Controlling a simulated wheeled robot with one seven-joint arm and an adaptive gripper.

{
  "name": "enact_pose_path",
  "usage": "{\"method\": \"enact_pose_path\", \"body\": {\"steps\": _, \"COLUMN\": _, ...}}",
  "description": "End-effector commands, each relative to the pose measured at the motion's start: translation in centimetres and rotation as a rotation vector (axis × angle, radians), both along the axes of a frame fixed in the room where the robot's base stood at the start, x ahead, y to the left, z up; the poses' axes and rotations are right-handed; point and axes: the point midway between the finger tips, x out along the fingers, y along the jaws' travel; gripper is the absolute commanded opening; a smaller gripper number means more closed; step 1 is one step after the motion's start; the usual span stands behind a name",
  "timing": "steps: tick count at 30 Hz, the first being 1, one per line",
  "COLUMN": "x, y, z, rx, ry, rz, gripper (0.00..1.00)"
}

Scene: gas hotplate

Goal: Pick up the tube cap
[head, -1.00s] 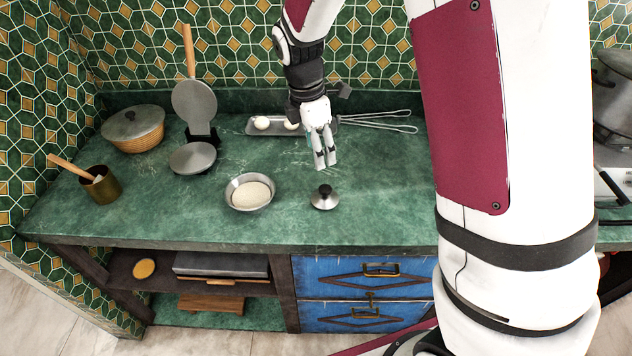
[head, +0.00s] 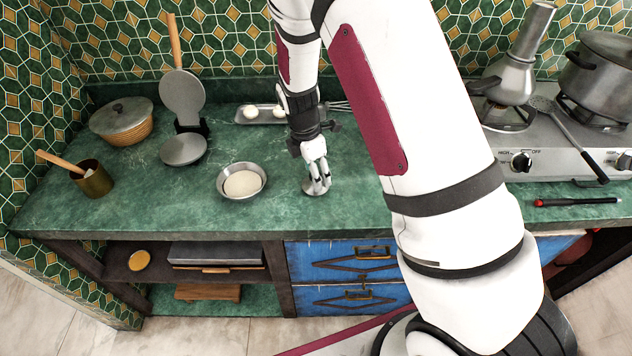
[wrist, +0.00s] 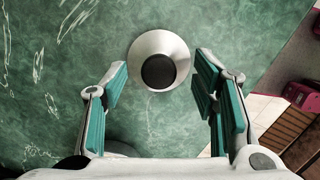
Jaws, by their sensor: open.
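The tube cap appears to be the small round steel lid with a black knob (wrist: 158,71), lying knob up on the green counter. In the head view the steel lid (head: 309,189) is partly hidden behind my fingers. My gripper (head: 318,190) is open and points down over it. In the wrist view, the two teal-padded fingers of my gripper (wrist: 160,82) stand to the left and right of the lid, apart from the knob, with nothing held. The lid sits just ahead of the middle of the gap. I cannot tell the exact height of the fingertips above the counter.
A steel bowl (head: 241,196) of pale contents stands close left of the lid. A tray (head: 262,121) with white balls lies behind my arm. A gas hotplate (head: 545,150) with pots and a red-black tool (head: 577,202) are to the right. The counter's front edge is near.

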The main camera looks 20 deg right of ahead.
Motion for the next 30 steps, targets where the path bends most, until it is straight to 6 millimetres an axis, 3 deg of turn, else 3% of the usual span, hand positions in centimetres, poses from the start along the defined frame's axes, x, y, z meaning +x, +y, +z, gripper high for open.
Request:
{"method": "enact_pose_path", "body": {"steps": 4, "x": 0.1, "y": -0.2, "z": -1.4, "rx": 0.000, "ry": 0.000, "rz": 0.000, "gripper": 0.54}}
{"method": "enact_pose_path", "body": {"steps": 12, "x": 0.2, "y": -0.3, "z": -1.7, "rx": 0.000, "ry": -0.002, "rz": 0.000, "gripper": 0.54}}
{"method": "enact_pose_path", "body": {"steps": 19, "x": 0.1, "y": -0.2, "z": -1.7, "rx": 0.001, "ry": -0.002, "rz": 0.000, "gripper": 0.04}}
{"method": "enact_pose_path", "body": {"steps": 30, "x": 0.0, "y": -0.2, "z": -1.8, "rx": 0.001, "ry": 0.001, "rz": 0.000, "gripper": 0.03}}
